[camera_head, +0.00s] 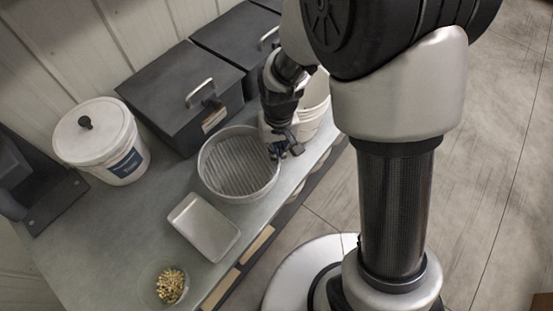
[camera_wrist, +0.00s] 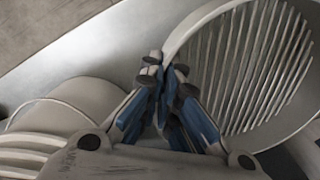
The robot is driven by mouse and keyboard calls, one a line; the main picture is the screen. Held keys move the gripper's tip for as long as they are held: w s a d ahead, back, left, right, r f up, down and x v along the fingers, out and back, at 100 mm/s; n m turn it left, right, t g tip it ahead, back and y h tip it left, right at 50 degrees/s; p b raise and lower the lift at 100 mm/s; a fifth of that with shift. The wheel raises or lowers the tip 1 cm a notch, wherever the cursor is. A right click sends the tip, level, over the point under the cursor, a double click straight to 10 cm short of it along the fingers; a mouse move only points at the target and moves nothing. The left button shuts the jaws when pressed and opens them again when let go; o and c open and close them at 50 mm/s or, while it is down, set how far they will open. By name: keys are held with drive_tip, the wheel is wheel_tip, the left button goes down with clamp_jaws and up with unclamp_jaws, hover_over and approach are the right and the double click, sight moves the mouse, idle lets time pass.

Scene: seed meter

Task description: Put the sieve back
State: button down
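The sieve is a round, pale metal pan with a slotted bottom (camera_head: 238,163), at the middle of the counter in the head view. It fills the upper right of the wrist view (camera_wrist: 250,70). My gripper (camera_head: 285,150) is at the sieve's right rim in the head view. In the wrist view its blue-padded fingers (camera_wrist: 165,75) are close together with the sieve's wall between them, so it looks shut on the rim. The fingers hide that part of the rim. I cannot tell whether the sieve touches the counter.
A grey counter (camera_head: 165,195) carries a white lidded tub (camera_head: 100,145), dark lidded bins (camera_head: 185,95), a shallow metal tray (camera_head: 204,226) and a clear bowl of seeds (camera_head: 170,287). White buckets (camera_head: 314,108) stand close behind my gripper. Some counter left of the tray is clear.

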drive_tip(key=shift+f+b, duration=0.65)
drive_tip(key=shift+f, duration=1.4)
drive_tip(key=shift+f, duration=0.15)
drive_tip(key=c, duration=1.8)
unclamp_jaws()
wheel_tip(320, 180, up, 12)
drive_tip(key=p, duration=0.4)
drive_tip(key=shift+d+r, duration=0.25)
